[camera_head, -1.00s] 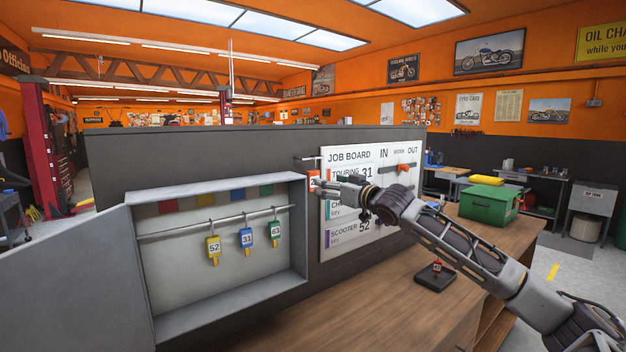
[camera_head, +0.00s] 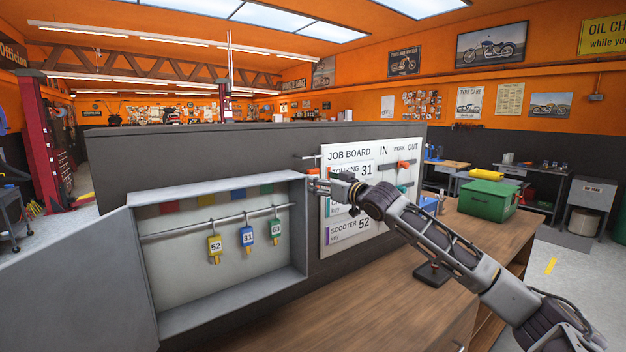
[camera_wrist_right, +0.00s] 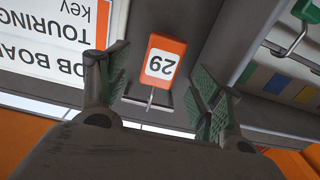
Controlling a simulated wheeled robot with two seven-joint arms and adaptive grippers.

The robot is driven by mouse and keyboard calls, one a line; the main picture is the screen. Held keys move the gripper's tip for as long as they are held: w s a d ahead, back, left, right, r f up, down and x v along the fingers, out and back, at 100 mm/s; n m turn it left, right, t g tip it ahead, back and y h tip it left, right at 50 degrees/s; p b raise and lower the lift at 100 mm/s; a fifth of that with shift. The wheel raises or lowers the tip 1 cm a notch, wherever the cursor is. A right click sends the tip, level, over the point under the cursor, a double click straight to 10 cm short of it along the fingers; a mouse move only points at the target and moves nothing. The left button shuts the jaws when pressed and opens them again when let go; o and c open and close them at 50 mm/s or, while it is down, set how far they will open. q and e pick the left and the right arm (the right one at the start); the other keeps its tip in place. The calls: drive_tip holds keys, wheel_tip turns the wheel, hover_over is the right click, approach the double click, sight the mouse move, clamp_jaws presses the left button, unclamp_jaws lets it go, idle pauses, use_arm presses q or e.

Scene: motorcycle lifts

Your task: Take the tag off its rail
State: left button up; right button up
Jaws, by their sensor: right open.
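An orange tag (camera_wrist_right: 162,62) with a white number label hangs on a thin metal rail (camera_wrist_right: 150,98) in the right wrist view. The label appears upside down. My right gripper (camera_wrist_right: 162,85) is open, with one green-padded finger on each side of the tag and visible gaps. In the head view, my right gripper (camera_head: 318,185) is at the left edge of the job board (camera_head: 345,155). The tag (camera_head: 312,172) is mostly hidden there behind the fingers. My left gripper is not in view.
An open grey key cabinet (camera_head: 160,270) left of the board holds yellow, blue and green tags on a rod. A wooden bench (camera_head: 370,310) lies below, with a black holder (camera_head: 432,274) and a green box (camera_head: 488,200) on it.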

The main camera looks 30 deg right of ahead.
sight(313, 172)
drive_tip(key=shift+w, duration=0.1)
drive_tip(key=w+p, duration=0.2)
drive_tip(key=w, duration=0.2)
drive_tip(key=shift+w+a+r+p, duration=0.2)
drive_tip(key=shift+r+p, duration=0.1)
drive_tip(key=shift+p, duration=0.1)
drive_tip(key=shift+w+a+f, duration=0.1)
drive_tip(key=shift+w, duration=0.2)
idle(0.5)
drive_tip(key=c, duration=1)
